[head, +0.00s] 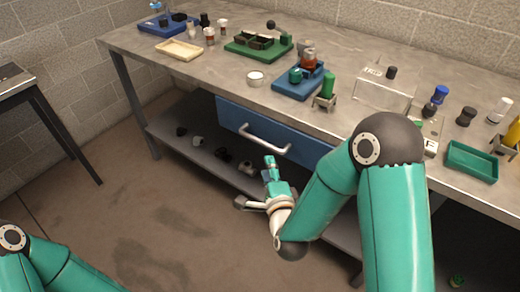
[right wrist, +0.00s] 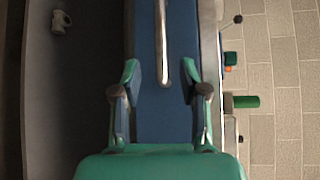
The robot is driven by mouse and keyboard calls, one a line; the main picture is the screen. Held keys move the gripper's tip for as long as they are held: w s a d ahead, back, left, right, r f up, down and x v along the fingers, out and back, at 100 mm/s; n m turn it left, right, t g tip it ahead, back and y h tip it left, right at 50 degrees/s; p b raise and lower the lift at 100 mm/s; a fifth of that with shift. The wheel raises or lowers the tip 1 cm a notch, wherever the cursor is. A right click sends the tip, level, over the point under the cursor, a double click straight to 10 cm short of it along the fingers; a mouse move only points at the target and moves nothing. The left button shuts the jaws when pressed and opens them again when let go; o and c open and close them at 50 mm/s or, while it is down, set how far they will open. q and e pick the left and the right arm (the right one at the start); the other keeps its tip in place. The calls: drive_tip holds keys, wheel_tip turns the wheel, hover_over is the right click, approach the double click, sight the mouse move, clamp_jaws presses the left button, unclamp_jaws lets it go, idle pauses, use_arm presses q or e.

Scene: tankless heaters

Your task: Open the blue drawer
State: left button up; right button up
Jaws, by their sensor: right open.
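The blue drawer (head: 238,117) sits under the top of the grey workbench and looks shut, its front flush with the bench. Its silver bar handle (head: 264,139) runs along the front. In the right wrist view the drawer front (right wrist: 163,125) runs up the middle and the handle (right wrist: 162,40) ends between the fingertips. My right gripper (head: 254,182) is open and empty, in front of and below the handle; it also shows in the right wrist view (right wrist: 160,72), with a finger to each side of the handle's line. My arm hides the drawer's right part. My left gripper is out of view.
The bench top (head: 215,80) holds blue and green trays, bottles and a clear box (head: 384,90). A lower shelf (head: 210,160) with several small fittings lies below the drawer. The floor (head: 150,220) in front is clear. Another table (head: 20,85) stands at left.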

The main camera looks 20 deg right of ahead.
sight(260, 142)
drive_tip(key=w, duration=0.4)
drive_tip(key=w+d+f+p, duration=0.1)
drive_tip(key=w, duration=0.3)
drive_tip(key=w+f, duration=0.1)
drive_tip(key=w, duration=0.4)
drive_tip(key=shift+w+d+p, duration=0.1)
drive_tip(key=shift+d+p, duration=0.15)
drive_tip(key=shift+p, duration=0.15)
clamp_jaws()
